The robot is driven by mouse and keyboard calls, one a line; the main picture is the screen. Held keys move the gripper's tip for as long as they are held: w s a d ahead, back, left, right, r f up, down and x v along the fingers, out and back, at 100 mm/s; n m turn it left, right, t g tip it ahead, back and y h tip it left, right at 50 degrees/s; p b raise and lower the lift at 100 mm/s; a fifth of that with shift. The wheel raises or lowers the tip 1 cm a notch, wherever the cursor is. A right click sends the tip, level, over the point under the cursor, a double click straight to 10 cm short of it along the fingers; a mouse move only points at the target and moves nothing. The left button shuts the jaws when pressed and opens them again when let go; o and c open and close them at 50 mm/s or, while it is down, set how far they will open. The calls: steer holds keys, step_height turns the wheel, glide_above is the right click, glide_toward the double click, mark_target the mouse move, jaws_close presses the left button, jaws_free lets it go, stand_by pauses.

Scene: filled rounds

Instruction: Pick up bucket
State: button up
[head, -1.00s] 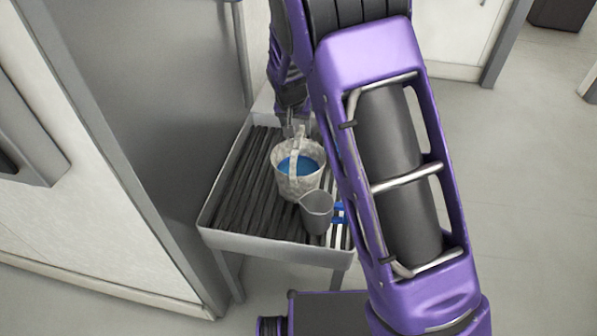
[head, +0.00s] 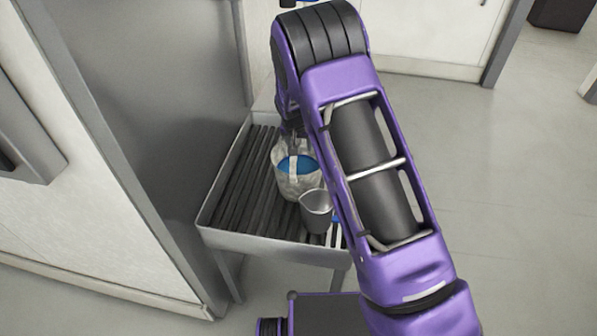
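The bucket (head: 296,183) is pale and mottled, with blue contents showing inside and a light handle strap across its top. It stands upright on a slatted metal table (head: 221,238). My gripper (head: 294,150) is at the far side of the bucket's opening, by the handle. My arm comes down from above and partly hides it. The fingertips are small and dark here, and I cannot tell whether they are open, shut or touching the handle.
A grey jug (head: 316,211) stands close in front of the bucket, with a blue item (head: 337,219) beside it, partly behind my arm. A grey metal panel (head: 165,90) rises left of the table. The table's left slats are bare. Open floor (head: 500,170) lies to the right.

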jaws_close()
stand_by(1.3)
steer(key=shift+w+r, duration=0.1)
steer(key=shift+r, duration=0.15)
